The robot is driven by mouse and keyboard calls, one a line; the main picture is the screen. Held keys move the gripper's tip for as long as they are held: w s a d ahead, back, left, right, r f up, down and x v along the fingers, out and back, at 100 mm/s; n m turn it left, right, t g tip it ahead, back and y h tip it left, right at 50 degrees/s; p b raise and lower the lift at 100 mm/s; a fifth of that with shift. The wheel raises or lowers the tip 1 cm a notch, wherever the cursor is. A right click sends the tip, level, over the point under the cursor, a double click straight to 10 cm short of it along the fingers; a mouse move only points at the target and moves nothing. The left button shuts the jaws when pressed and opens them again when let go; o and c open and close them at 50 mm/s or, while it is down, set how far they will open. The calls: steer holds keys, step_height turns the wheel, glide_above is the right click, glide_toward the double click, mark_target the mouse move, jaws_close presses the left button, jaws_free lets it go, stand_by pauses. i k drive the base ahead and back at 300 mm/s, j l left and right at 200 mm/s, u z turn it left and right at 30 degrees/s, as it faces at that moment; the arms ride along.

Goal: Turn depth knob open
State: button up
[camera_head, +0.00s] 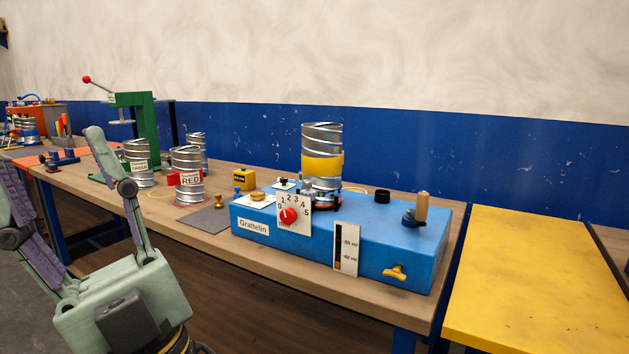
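A blue machine box (330,254) labelled "Grattelin" stands on the wooden bench. A yellow wing-shaped knob (396,272) sits low at the right of the front. No label tells which knob is the depth knob. My gripper (50,150) is at the left, in front of the bench, fingers spread wide and empty, apart from the machine.
A spiral metal duct with a yellow band (322,166) stands on the box. A wooden-handled crank (421,208) rises at its right end. Several metal cans, one labelled RED (189,180), and a green press (135,125) stand left. A yellow table (540,280) is at right.

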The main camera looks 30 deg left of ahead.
mark_target(288, 215)
steer(key=i, duration=0.2)
steer(key=i+u, duration=0.2)
steer(key=u, duration=0.15)
steer(key=i+u, duration=0.15)
steer(key=u, duration=1.15)
